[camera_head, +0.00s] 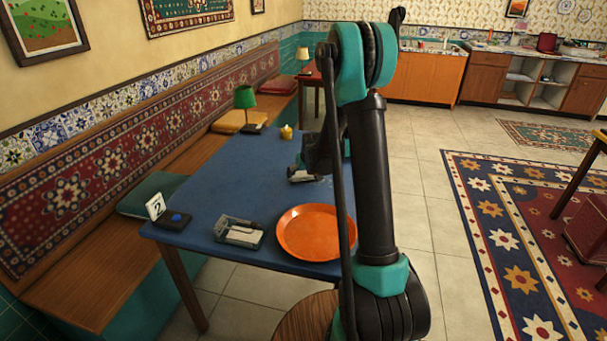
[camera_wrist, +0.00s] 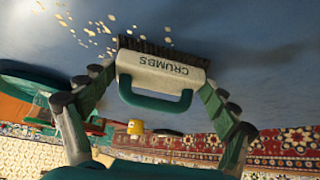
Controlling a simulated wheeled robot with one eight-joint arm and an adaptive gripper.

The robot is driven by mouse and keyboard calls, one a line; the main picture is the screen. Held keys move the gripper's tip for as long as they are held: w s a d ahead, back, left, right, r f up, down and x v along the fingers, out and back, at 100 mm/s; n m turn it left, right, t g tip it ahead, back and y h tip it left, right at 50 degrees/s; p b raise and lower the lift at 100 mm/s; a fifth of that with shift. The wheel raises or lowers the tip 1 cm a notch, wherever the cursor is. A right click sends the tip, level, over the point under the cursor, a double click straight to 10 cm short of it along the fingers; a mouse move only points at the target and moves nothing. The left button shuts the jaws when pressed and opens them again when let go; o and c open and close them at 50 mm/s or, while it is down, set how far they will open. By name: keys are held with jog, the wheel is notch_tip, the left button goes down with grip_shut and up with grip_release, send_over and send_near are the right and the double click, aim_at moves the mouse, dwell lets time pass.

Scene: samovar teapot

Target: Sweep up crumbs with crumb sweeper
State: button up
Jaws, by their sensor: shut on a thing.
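The crumb sweeper (camera_wrist: 160,70) is a pale block marked CRUMBS with a teal handle and a dark bristle strip. In the wrist view my gripper (camera_wrist: 157,84) is shut on it, one finger at each end. In the head view the sweeper (camera_head: 301,176) shows at the far right part of the blue table (camera_head: 215,185), with my gripper partly hidden behind my arm. Pale crumbs (camera_wrist: 95,28) lie scattered on the blue tabletop, beyond the bristles and to their left in the wrist view; some lie close to the bristle edge. I cannot tell whether the bristles touch the table.
An orange round tray (camera_head: 315,250) and a clear-sided box (camera_head: 240,236) sit at the table's near edge. Mid-table is clear.

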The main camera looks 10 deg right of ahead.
jog(key=shift+d, duration=0.1)
jog(key=shift+s+d+r, duration=0.1)
jog(key=shift+s+d, duration=0.25)
jog(key=shift+d, duration=0.45)
jog(key=shift+s+d, duration=0.35)
jog(key=shift+d, duration=0.4)
jog(key=shift+s+d, duration=0.7)
jog(key=shift+d, duration=1)
jog(key=shift+s+d, duration=0.7)
jog(key=shift+d, duration=1)
jog(key=shift+s+d, duration=0.7)
jog(key=shift+d, duration=1)
jog(key=shift+w+d, duration=0.2)
jog(key=shift+w, duration=0.35)
jog(key=shift+w+d, duration=0.2)
jog(key=shift+w, duration=0.35)
jog(key=shift+w+a+f, duration=0.1)
jog(key=shift+w+a, duration=0.6)
jog(key=shift+a, duration=1)
jog(key=shift+w+a+f, duration=0.1)
jog(key=shift+w+a, duration=0.55)
jog(key=shift+a, duration=1.05)
jog(key=shift+w+a+f, duration=0.1)
jog(key=shift+w+a, duration=0.6)
jog(key=shift+a, duration=1)
